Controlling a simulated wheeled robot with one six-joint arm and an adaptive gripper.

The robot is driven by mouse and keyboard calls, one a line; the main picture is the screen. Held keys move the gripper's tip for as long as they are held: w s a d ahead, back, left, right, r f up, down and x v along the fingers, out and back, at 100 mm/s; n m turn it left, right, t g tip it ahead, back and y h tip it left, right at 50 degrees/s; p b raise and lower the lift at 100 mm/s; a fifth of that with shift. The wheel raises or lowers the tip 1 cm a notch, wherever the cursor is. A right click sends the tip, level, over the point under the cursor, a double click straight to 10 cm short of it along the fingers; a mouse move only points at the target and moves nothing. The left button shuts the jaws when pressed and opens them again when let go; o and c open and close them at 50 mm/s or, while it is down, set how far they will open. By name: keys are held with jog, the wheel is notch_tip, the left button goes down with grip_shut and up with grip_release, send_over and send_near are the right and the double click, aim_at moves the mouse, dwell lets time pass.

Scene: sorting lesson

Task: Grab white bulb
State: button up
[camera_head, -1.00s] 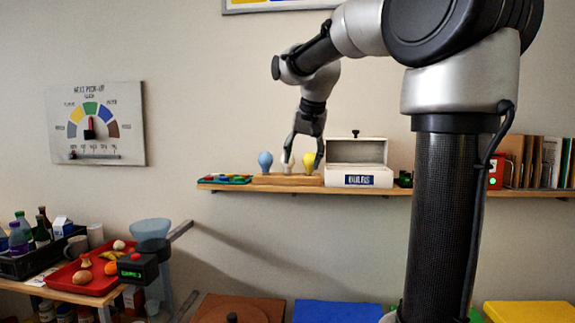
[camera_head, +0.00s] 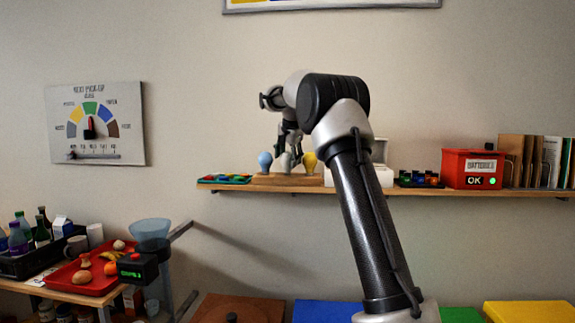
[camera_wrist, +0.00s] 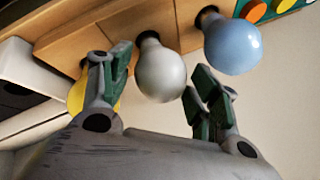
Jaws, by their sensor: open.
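The white bulb (camera_head: 285,164) stands in a wooden holder (camera_head: 268,178) on the wall shelf, between a blue bulb (camera_head: 265,162) and a yellow bulb (camera_head: 309,162). In the wrist view the white bulb (camera_wrist: 160,72) sits between the two green-padded fingers of my gripper (camera_wrist: 158,76). The fingers are apart, with a gap showing on both sides of the bulb. The left finger partly covers the yellow bulb (camera_wrist: 76,96); the right finger is close to the blue bulb (camera_wrist: 232,46). In the head view my gripper (camera_head: 290,152) is at the white bulb.
A white box (camera_head: 372,176), partly hidden by my arm, stands right of the holder. A tray of coloured pieces (camera_head: 224,179) lies to its left. A red battery box (camera_head: 469,169) and upright folders (camera_head: 525,162) are farther right on the shelf (camera_head: 450,192).

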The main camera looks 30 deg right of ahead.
jog(key=shift+x, duration=1.05)
jog(key=c, duration=0.6)
jog(key=shift+o, duration=0.2)
